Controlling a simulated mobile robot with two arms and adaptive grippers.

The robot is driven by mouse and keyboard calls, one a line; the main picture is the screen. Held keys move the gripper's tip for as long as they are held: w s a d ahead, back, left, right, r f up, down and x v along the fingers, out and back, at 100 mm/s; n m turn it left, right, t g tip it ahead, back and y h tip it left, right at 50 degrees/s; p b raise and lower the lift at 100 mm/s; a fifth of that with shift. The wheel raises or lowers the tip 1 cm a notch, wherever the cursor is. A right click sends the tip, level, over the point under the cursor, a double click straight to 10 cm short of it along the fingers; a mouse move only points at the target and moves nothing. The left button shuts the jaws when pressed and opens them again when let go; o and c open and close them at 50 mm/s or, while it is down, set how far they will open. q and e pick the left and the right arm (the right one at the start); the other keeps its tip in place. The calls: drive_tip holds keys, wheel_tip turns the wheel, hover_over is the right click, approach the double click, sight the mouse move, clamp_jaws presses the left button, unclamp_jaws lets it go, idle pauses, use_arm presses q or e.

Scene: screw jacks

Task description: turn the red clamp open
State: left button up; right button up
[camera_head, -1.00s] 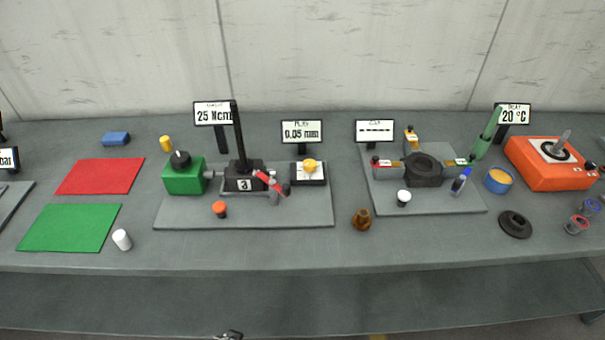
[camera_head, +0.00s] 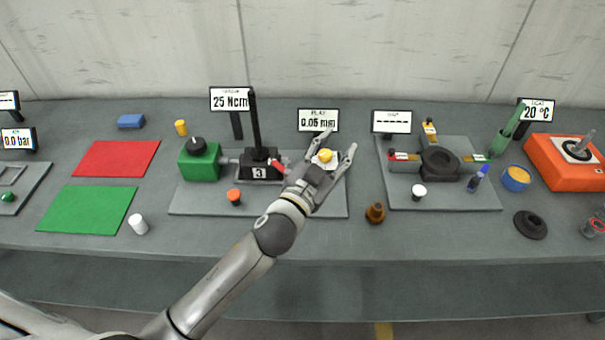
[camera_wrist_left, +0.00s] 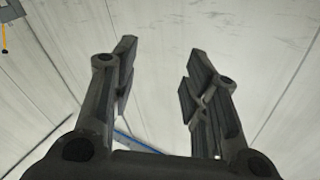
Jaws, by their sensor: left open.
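The red clamp (camera_head: 283,164) is on the grey plate of the screw jack rig, just right of the black block (camera_head: 258,166) marked 3. Only its upper left end shows; my left gripper and wrist hide the rest. My left gripper (camera_head: 337,148) is open, its fingers apart and pointing away toward the wall, over the dial box with the yellow knob (camera_head: 325,155). In the left wrist view the open fingers (camera_wrist_left: 158,85) have nothing between them, only pale wall behind. Whether the gripper touches anything is not clear. My right gripper is not in view.
A green box (camera_head: 199,163) stands left of the black block, with an orange knob (camera_head: 234,196) in front. Signs reading 25 Ncm (camera_head: 230,99) and 0.05 mm (camera_head: 318,120) stand behind. A second plate (camera_head: 448,200) is to the right, with a brown part (camera_head: 375,212) between.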

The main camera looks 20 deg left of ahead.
sight(287, 170)
use_arm(q)
drive_tip(key=d+r+m+h, duration=0.7)
drive_tip(key=d+h, duration=0.1)
drive_tip(key=s+d+f+m+g+h, duration=0.1)
drive_tip(key=s+d+m+g+h, duration=0.15)
drive_tip(key=d+m+g, duration=0.4)
drive_tip(key=s+d+f+m+g+h, duration=0.2)
drive_tip(key=s+d+m+g, duration=0.15)
drive_tip(key=m+g, duration=0.6)
wheel_tip(287, 170, down, 6)
drive_tip(key=w+a+r+m+g+y, duration=0.1)
drive_tip(key=w+a+g+y, duration=0.15)
drive_tip(key=y, duration=0.25)
drive_tip(key=w+a+f+n+y, duration=0.1)
drive_tip(key=w+a+n+y, duration=0.15)
drive_tip(key=a+y, duration=0.65)
drive_tip(key=w+a+f+n+y, duration=0.1)
drive_tip(key=w+a+y, duration=0.2)
drive_tip(key=a, duration=1.2)
drive_tip(key=f+p, duration=0.1)
drive_tip(key=f, duration=0.2)
drive_tip(key=f+p, duration=0.2)
drive_tip(key=f, duration=0.1)
drive_tip(key=f+p, duration=0.1)
drive_tip(key=f, duration=0.2)
drive_tip(key=shift+w+d+f, duration=0.2)
drive_tip(key=shift+d, duration=0.15)
drive_tip(key=shift+f, duration=0.4)
